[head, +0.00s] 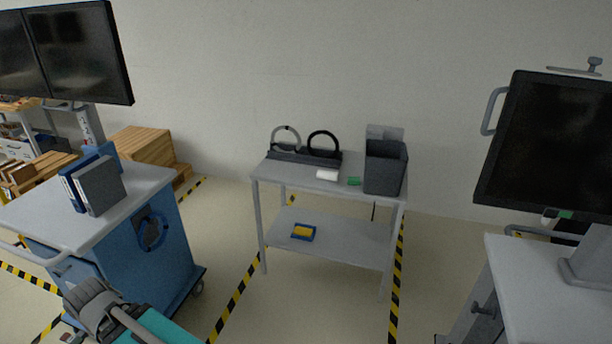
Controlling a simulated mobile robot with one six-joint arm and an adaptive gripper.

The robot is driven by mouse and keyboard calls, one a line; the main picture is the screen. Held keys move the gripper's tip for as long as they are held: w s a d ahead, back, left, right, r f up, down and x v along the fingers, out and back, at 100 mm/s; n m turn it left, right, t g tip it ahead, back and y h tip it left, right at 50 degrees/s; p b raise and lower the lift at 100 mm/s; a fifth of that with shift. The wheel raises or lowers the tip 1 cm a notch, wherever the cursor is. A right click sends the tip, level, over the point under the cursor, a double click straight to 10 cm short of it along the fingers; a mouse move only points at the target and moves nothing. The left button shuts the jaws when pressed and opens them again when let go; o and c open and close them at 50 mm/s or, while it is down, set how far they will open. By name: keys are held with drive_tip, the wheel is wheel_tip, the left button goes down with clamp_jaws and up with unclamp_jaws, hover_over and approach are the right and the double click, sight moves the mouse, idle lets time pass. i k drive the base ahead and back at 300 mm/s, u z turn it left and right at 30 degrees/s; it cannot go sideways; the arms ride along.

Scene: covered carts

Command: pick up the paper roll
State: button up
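The paper roll (327,175) is a small white cylinder lying on its side near the front edge of the grey table (272,177) in the middle of the head view. A green block (354,181) lies just to its right. A dark holder with two round handles (300,156) stands behind it. No gripper is near the roll.
A dark grey bin (384,170) stands at the table's right end. A blue tray (303,232) with a yellow thing lies on the lower shelf. A blue cart (150,262) with binders stands left, a monitor workstation (545,145) right. Open floor lies before the table.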

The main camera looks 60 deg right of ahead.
sight(328, 175)
drive_tip(key=u, duration=0.4)
drive_tip(key=i, duration=2.05)
drive_tip(key=z, duration=2.1)
